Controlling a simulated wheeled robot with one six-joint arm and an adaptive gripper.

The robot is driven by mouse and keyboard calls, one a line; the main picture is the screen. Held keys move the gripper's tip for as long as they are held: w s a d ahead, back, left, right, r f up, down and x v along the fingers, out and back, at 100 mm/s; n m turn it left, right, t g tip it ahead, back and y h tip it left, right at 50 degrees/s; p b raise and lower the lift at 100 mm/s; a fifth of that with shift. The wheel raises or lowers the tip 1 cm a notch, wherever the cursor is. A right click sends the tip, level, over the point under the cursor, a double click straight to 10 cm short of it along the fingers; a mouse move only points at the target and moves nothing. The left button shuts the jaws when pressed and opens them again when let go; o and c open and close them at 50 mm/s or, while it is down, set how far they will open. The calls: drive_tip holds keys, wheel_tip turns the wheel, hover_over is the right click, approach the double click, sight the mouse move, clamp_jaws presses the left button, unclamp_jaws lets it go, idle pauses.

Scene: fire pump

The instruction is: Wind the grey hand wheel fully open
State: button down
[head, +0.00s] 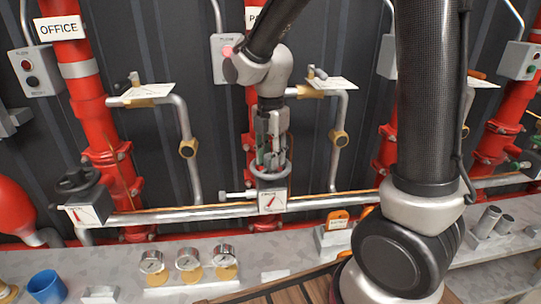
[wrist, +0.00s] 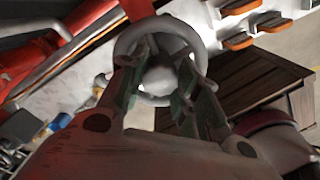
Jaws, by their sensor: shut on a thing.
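The grey hand wheel (head: 270,183) sits on the horizontal pipe below the middle red pipe, above a small white dial plate (head: 272,201) with a red pointer. My gripper (head: 271,161) points down into the wheel from above. In the wrist view the wheel is a round grey rim (wrist: 160,25) with a pale hub, and the two fingers of my gripper (wrist: 163,66) reach to it on opposite sides of the hub. The gripper is shut on the wheel. The fingers hide part of the rim, and the pointer's exact reading is too small to tell.
A black valve handle (head: 82,190) stands on the same pipe (head: 200,212) at the left. Red vertical pipes (head: 75,85), side pipes and grey switch boxes (head: 35,70) line the wall. Several gauges (head: 188,258) and a blue cup (head: 47,286) are on the ledge below.

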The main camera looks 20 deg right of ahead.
drive_tip(key=n, duration=0.4)
drive_tip(key=shift+n, duration=0.3)
drive_tip(key=n, duration=0.3)
drive_tip(key=c, duration=1.2)
unclamp_jaws()
drive_tip(key=shift+o, duration=0.2)
